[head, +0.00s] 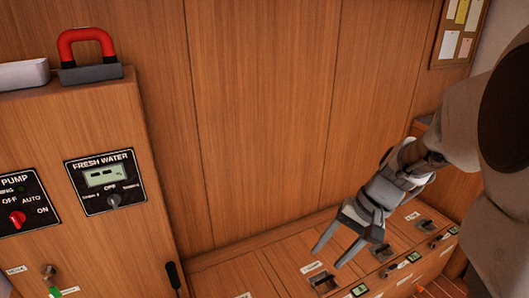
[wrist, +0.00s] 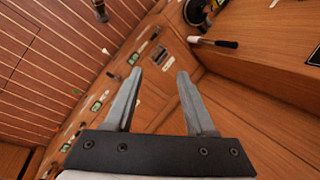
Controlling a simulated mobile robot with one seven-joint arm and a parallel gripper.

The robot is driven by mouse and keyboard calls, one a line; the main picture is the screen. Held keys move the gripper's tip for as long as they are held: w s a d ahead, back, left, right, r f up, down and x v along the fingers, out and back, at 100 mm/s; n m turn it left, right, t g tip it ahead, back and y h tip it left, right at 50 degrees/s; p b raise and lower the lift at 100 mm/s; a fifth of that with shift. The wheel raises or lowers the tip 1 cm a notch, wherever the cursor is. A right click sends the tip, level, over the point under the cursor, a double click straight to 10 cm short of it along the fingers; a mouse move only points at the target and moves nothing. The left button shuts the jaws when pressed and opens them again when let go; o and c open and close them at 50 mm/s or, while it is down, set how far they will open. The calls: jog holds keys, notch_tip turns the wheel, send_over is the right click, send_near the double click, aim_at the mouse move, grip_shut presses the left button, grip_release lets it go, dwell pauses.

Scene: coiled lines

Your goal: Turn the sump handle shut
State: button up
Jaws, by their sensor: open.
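No label that I can read says sump, so I cannot tell which handle is the sump handle. A black lever handle (head: 174,277) stands at the right side of the cabinet in the head view. In the wrist view a black-tipped handle with a pale shank (wrist: 212,42) lies ahead and right of the fingers. A brass valve with a green handle (head: 53,285) is low on the cabinet's front, cut by the frame edge. My gripper (head: 326,259) is open and empty above the bench, right of the black lever; its fingers also show in the wrist view (wrist: 160,72).
The wooden cabinet (head: 120,150) carries a FRESH WATER panel (head: 104,182) and a PUMP panel (head: 19,202) with a red knob. A red-handled item (head: 88,55) stands on top. The low bench (head: 238,273) has several dark latches and small displays.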

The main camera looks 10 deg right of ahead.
jog(key=w+d+f+m+t+y+b, duration=0.1)
jog(key=d+f+m+y+b, duration=0.2)
jog(key=f, duration=0.7)
jog(key=w+d+f+m+t+y+b, duration=0.1)
jog(key=d+f+m+t+y+b, duration=0.25)
jog(key=f, duration=0.65)
jog(key=w+d+f+m+y+b, duration=0.1)
jog(key=w+d+f+m+b, duration=0.1)
jog(key=d+f+m, duration=0.5)
jog(key=s+d+f+m+t+h+b, duration=0.15)
jog(key=f+m+t, duration=0.25)
jog(key=f, duration=0.6)
jog(key=s+d+f+m+t+h+b, duration=0.1)
jog(key=s+f+m+t+h+b, duration=0.2)
jog(key=f, duration=0.7)
jog(key=s+d+f+m+t+h+b, duration=0.1)
jog(key=s+f+m+t+b, duration=0.15)
jog(key=f+m+t, duration=0.55)
jog(key=w+a+g+b, duration=0.1)
jog(key=w+a, duration=0.1)
jog(key=w, duration=0.3)
jog(key=w+a+f+n+g+b, duration=0.1)
jog(key=w+a, duration=0.1)
jog(key=w, duration=0.4)
jog(key=w+a+f+n+g+b, duration=0.1)
jog(key=w+a, duration=0.1)
jog(key=w, duration=0.4)
jog(key=shift+w+h, duration=0.1)
jog(key=shift+h, duration=0.2)
grip_shut()
